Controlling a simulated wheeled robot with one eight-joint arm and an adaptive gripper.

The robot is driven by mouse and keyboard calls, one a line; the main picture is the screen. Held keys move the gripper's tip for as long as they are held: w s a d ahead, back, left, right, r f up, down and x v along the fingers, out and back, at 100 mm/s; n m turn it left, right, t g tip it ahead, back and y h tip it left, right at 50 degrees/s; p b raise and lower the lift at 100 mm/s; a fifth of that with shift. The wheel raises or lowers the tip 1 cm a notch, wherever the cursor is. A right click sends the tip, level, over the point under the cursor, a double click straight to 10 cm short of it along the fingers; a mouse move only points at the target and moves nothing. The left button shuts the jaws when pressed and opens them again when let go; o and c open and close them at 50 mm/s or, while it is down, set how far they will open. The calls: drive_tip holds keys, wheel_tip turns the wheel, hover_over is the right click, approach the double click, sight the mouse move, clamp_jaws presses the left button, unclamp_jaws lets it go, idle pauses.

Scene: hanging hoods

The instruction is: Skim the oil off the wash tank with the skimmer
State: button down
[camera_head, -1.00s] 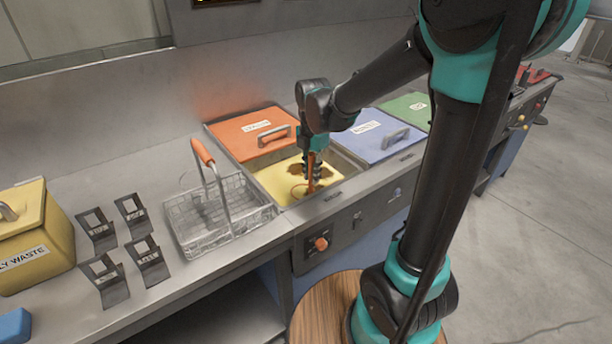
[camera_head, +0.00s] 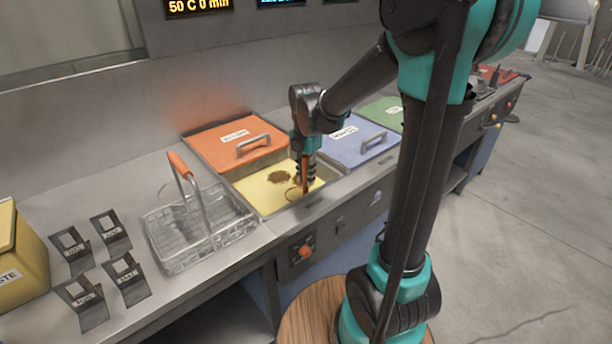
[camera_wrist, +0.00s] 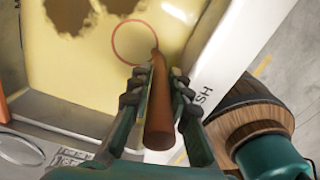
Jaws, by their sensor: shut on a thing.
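The wash tank (camera_head: 262,201) is open and filled with yellowish liquid. Brown oil (camera_head: 283,178) floats on it, and in the wrist view two dark patches (camera_wrist: 68,14) show at the top left. My gripper (camera_head: 305,180) is shut on the brown-orange handle of the skimmer (camera_wrist: 160,118). The skimmer's thin ring shows in the wrist view over the liquid, beside the oil patches and apart from them in the picture. I cannot tell whether the ring touches the surface. The gripper is over the tank's front right part, close to its rim.
An orange lid (camera_head: 235,142) lies behind the tank and a blue lid (camera_head: 353,145) right of it. A wire basket (camera_head: 200,228) with an orange handle stands to the left. Several metal holders (camera_head: 82,303) and a yellow waste bin (camera_head: 22,255) are farther left.

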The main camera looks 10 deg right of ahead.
drive_tip(key=shift+w+d, duration=1.15)
drive_tip(key=shift+w, duration=2.6)
drive_tip(key=s+a, duration=0.2)
drive_tip(key=a, duration=0.7)
drive_tip(key=shift+s, duration=0.15)
